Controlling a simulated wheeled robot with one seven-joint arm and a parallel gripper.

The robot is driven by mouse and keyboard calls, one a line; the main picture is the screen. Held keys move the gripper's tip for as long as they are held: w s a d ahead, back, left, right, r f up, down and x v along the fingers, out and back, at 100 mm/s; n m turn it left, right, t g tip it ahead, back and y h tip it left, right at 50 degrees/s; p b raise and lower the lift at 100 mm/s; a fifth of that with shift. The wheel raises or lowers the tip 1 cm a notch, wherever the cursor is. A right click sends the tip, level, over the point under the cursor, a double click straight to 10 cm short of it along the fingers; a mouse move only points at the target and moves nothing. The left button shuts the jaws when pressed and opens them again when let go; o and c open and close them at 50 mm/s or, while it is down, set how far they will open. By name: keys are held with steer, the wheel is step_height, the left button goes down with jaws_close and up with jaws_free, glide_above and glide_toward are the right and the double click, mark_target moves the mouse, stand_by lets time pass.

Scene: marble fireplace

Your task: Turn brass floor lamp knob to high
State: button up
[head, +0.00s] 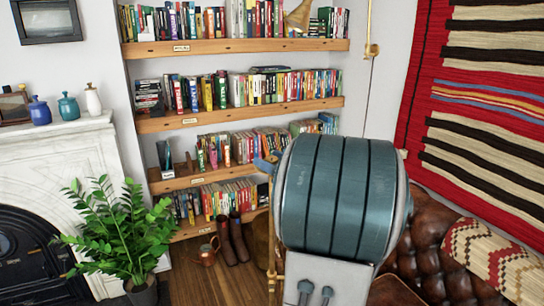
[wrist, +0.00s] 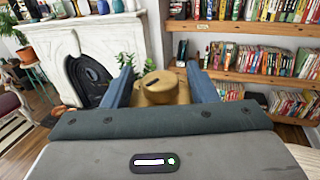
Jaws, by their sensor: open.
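In the wrist view, a round brass lamp part (wrist: 158,92) with a dark slot-like mark on its upper face shows between my two blue fingers; I take it for the knob end of the floor lamp. My gripper (wrist: 159,70) is open, with one finger on each side of this part. I cannot tell whether either finger touches it. Which setting the knob is at cannot be read. In the head view, my arm hides most of the lamp and gripper; a blue fingertip (head: 264,165) and a thin brass pole (head: 271,240) show at its left edge.
Full bookshelves (head: 240,46) stand behind. A white marble fireplace (head: 60,160) and a leafy potted plant (head: 120,235) are at left. A brown leather sofa (head: 425,240) is at right. Boots (head: 232,243) and a copper can (head: 207,254) stand on the wooden floor.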

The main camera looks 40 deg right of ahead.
steer(key=c, duration=1)
steer(key=shift+o, duration=0.2)
